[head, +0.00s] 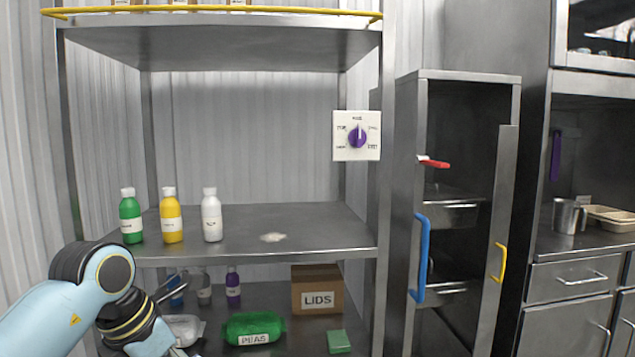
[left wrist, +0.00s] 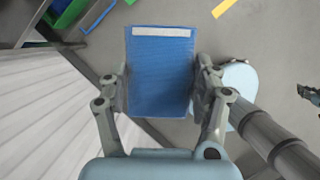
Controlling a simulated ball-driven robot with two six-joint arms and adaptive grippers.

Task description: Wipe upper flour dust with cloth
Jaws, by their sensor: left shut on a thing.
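A pale patch of flour dust (head: 273,237) lies on the middle shelf (head: 325,232), right of the bottles. My left gripper (head: 174,318) is at the lower left in the head view, below that shelf's front edge and away from the dust. In the left wrist view it is shut on a blue cloth (left wrist: 160,80) with a white strip along its far end. The cloth hangs flat between the two fingers. I cannot make out the cloth clearly in the head view.
Green (head: 131,218), yellow (head: 171,218) and white (head: 212,218) bottles stand on the middle shelf's left. A purple dial (head: 358,138) is on the right post. Below are a green PEAS bag (head: 254,329), a LIDS box (head: 317,292) and a green block (head: 338,342).

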